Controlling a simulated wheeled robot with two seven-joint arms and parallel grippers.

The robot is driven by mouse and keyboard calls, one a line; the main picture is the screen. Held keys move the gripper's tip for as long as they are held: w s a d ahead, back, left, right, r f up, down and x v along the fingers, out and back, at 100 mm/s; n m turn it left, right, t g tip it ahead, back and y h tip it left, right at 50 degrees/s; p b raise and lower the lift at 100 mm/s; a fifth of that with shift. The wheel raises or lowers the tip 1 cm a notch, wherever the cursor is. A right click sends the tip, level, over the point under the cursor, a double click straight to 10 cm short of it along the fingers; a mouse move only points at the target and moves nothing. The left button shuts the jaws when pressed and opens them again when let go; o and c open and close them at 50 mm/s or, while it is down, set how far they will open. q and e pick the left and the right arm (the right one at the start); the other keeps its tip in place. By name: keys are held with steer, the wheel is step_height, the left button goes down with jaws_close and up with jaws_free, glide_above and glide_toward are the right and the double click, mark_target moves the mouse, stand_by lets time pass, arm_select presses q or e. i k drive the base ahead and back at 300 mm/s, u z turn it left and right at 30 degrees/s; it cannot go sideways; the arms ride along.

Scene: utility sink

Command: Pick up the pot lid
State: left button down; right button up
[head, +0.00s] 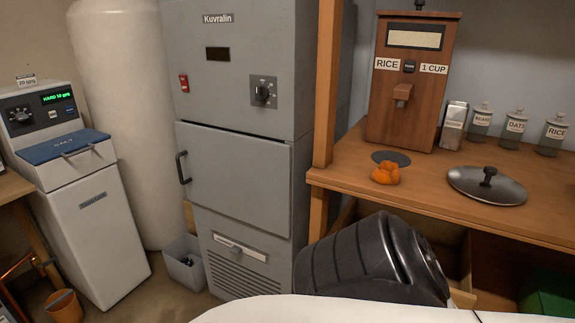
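The pot lid (508,189) lies flat on the wooden counter at the right of the head view. It is a round, dark metallic disc with a black knob on top, standing upright. Nothing covers it. Neither of my grippers is in view. A black ribbed part in the lower middle, below the counter's front edge, looks like part of my own arm.
The wooden counter (440,189) also bears a rice dispenser (408,110), a small orange object (385,174) beside a dark round disc (391,157), a metal canister (453,125) and labelled jars (515,128). A grey cabinet (236,167) stands left of the counter.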

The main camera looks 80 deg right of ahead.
mark_target(485, 184)
steer(key=i, duration=0.55)
steer(key=z, duration=3)
